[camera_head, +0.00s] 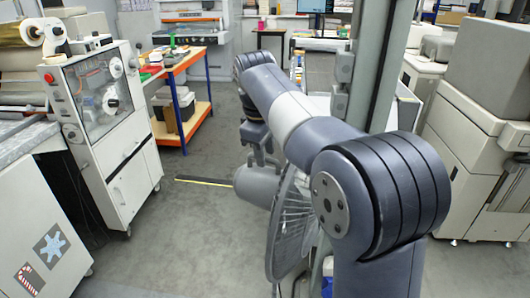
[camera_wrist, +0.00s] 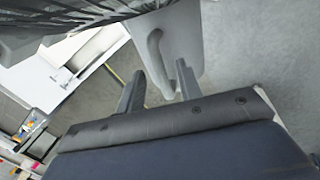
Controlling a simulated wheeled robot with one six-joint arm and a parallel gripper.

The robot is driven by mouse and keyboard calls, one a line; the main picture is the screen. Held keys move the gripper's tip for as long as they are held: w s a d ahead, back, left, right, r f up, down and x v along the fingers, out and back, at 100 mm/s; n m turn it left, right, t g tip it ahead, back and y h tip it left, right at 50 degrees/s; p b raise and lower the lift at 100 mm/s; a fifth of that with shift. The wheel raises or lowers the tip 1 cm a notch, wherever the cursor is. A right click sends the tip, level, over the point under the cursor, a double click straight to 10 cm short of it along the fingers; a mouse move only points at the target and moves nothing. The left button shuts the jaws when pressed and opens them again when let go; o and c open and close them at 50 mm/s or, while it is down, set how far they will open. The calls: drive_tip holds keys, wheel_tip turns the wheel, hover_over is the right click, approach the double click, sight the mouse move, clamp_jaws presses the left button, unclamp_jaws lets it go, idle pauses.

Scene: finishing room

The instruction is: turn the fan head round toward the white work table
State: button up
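The fan head shows its grey motor housing (camera_head: 257,186) and wire cage (camera_head: 290,225) in the head view, the cage partly hidden by my arm. The wrist view shows the housing (camera_wrist: 178,35) with a curved grey handle (camera_wrist: 156,55), and the dark cage (camera_wrist: 60,18) at top left. My gripper (camera_head: 261,160) is just above the housing. In the wrist view its fingers (camera_wrist: 159,70) are apart, with the handle seen between them; contact cannot be told. A white surface (camera_wrist: 50,68), perhaps the white work table, lies at left in the wrist view.
A grey post (camera_head: 371,65) stands just behind my arm. A blue-and-orange bench (camera_head: 182,75) and a white machine (camera_head: 105,110) stand at left. Beige machines (camera_head: 480,125) stand at right. The floor (camera_head: 180,235) left of the fan is clear.

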drive_tip(key=shift+f, duration=0.15)
drive_tip(key=shift+c, duration=0.2)
clamp_jaws()
idle(0.4)
